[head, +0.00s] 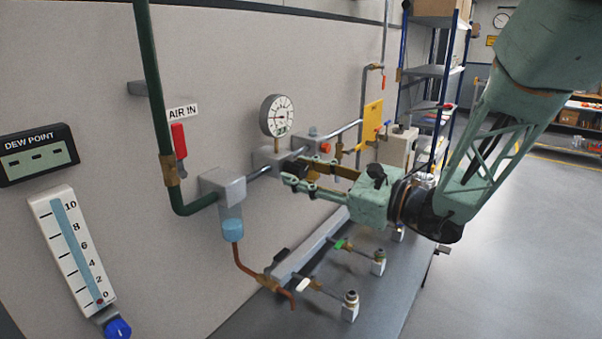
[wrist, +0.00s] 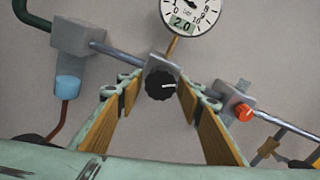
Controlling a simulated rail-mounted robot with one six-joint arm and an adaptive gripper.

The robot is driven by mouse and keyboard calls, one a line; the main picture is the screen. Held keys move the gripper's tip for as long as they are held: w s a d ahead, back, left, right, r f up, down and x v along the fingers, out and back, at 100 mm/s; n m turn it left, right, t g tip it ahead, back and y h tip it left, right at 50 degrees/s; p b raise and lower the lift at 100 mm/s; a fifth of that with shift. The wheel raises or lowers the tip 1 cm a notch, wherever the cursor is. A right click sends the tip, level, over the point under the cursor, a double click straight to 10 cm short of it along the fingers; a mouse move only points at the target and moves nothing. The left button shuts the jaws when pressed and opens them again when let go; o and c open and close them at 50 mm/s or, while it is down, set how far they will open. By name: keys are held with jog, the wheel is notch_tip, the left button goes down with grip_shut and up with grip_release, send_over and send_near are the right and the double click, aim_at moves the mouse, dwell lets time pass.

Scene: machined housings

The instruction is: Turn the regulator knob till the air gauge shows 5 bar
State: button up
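The air gauge (head: 276,115) is a round white dial on the wall above the regulator block (head: 268,156). In the wrist view, the gauge (wrist: 192,12) is cut off by the top edge, and its small display reads 2.0. The regulator knob (wrist: 160,85) is black with a white mark that points right. My gripper (head: 300,173) is open, its wood-coloured finger pads to the left and right of the knob in the wrist view. Gaps show on both sides, so I see no contact. In the head view the fingers largely cover the knob.
A green pipe (head: 155,90) with a red-handled valve (head: 179,142) leads to a grey filter block (head: 223,186) with a blue bowl, left of the regulator. An orange knob (wrist: 243,113) sits close to the right finger. Below, a bench (head: 350,270) carries small valves. Floor at right is clear.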

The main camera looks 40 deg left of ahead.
jog(key=c, duration=0.6)
jog(key=shift+m+p, duration=0.35)
jog(key=shift+m, duration=0.05)
jog(key=m+p, duration=0.2)
jog(key=m, duration=0.1)
jog(key=shift+s+r+p, duration=0.1)
jog(key=shift+p, duration=0.25)
jog(key=m+p, duration=0.4)
jog(key=shift+s+m, duration=0.1)
jog(key=shift+m, duration=0.3)
jog(key=m+p, duration=0.6)
jog(key=shift+s+r, duration=0.1)
jog(key=shift+r, duration=0.05)
jog(key=shift+m+p, duration=1.55)
jog(key=shift+m, duration=0.05)
